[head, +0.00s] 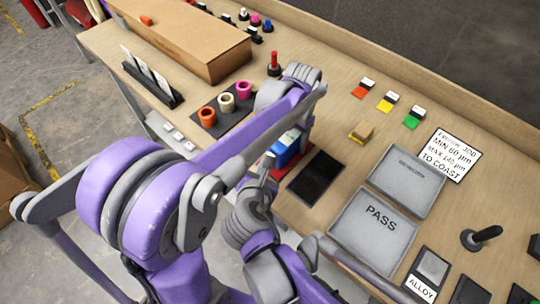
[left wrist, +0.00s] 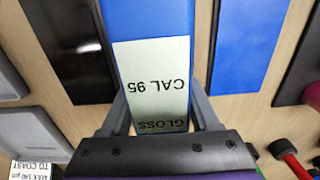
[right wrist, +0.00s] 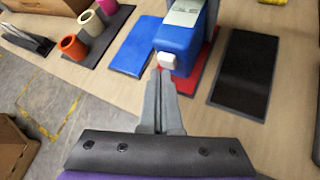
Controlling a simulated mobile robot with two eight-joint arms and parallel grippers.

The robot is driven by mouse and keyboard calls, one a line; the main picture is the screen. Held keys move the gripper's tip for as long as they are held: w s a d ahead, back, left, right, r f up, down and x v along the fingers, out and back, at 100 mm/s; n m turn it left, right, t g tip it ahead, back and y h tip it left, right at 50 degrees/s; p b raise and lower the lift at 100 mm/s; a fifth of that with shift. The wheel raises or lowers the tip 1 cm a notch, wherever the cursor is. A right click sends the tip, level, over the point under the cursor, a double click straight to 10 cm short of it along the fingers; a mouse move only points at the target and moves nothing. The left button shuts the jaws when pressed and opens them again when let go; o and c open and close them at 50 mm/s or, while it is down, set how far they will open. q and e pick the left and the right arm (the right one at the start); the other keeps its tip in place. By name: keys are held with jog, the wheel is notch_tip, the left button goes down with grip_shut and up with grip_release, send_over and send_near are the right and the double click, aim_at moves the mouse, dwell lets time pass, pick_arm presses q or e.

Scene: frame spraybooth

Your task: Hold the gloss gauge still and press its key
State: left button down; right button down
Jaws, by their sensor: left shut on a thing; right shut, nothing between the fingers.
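The gloss gauge is a blue block (head: 286,150) standing on a red panel (right wrist: 188,86). Its pale label reading GLOSS CAL 95 shows in the left wrist view (left wrist: 152,75). My left gripper (left wrist: 160,108) is shut on the gauge, one finger on each side. The white key (right wrist: 167,61) sticks out of the gauge's near face in the right wrist view. My right gripper (right wrist: 159,73) is shut and empty, its fingertips right at the key's lower left. I cannot tell whether they touch.
A blue panel (right wrist: 135,48) and a black panel (right wrist: 245,75) lie on either side of the red one. Tape rolls (head: 207,116) stand behind to the left. Grey PASS (head: 375,240) and REWORK (head: 408,185) trays lie to the right.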

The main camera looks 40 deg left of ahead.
jog(key=shift+w, duration=0.6)
jog(key=shift+s+a, duration=0.15)
jog(key=shift+s, duration=2.4)
pick_arm(q)
jog(key=shift+c, duration=0.2)
grip_release()
jog(key=shift+r, duration=0.1)
notch_tip(320, 180, up, 12)
jog(key=shift+f, duration=0.1)
jog(key=shift+s, duration=0.1)
